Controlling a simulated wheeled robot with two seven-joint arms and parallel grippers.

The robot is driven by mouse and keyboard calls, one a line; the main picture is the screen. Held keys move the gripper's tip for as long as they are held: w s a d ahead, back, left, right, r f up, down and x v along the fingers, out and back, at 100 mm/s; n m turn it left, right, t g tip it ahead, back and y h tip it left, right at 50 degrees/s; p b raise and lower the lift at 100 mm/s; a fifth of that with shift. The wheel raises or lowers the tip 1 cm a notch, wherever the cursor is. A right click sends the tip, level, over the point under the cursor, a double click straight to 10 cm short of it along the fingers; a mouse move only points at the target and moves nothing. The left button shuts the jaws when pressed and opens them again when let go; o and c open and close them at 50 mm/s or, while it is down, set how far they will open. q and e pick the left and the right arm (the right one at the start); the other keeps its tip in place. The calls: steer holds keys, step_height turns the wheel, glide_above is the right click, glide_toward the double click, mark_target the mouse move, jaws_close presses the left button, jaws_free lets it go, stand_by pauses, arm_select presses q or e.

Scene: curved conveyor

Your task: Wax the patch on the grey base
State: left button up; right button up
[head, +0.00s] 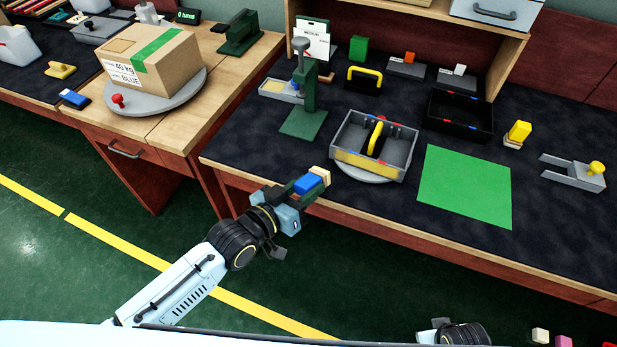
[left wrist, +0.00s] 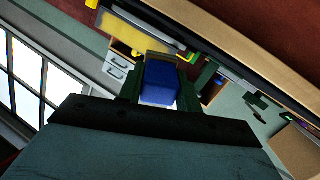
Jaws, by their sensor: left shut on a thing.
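My left gripper (head: 306,184) is shut on a blue block with a cream end (head: 325,172), held off the bench's front edge, below and left of the divided grey tote. The blue block (left wrist: 159,82) also sits between the dark fingers in the left wrist view. A low grey base (head: 268,94) with a pale yellowish patch (head: 274,87) lies on the bench left of the green press stand; a blue knob is at its right end. My gripper is well apart from it.
The green press stand (head: 304,122) stands between my gripper and the grey base. The grey tote (head: 400,160) with a yellow handle sits on a round plate. A green mat (head: 465,187) is clear. A turntable (head: 160,112) carries a carton (head: 152,62) at the left.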

mark_target(311, 172)
arm_select(q)
steer(key=s+p, duration=0.1)
steer(key=s+a+p, duration=0.1)
steer(key=shift+s, duration=0.4)
stand_by(1.2)
steer(key=shift+w+d+b, duration=0.45)
steer(key=shift+w, duration=0.8)
steer(key=shift+w+d+b, duration=0.45)
steer(key=shift+w, duration=0.75)
steer(key=shift+w+d+b, duration=0.45)
steer(key=shift+w, duration=0.8)
steer(key=shift+w+d+b, duration=0.25)
steer(key=shift+w+b, duration=0.05)
steer(key=shift+w, duration=0.35)
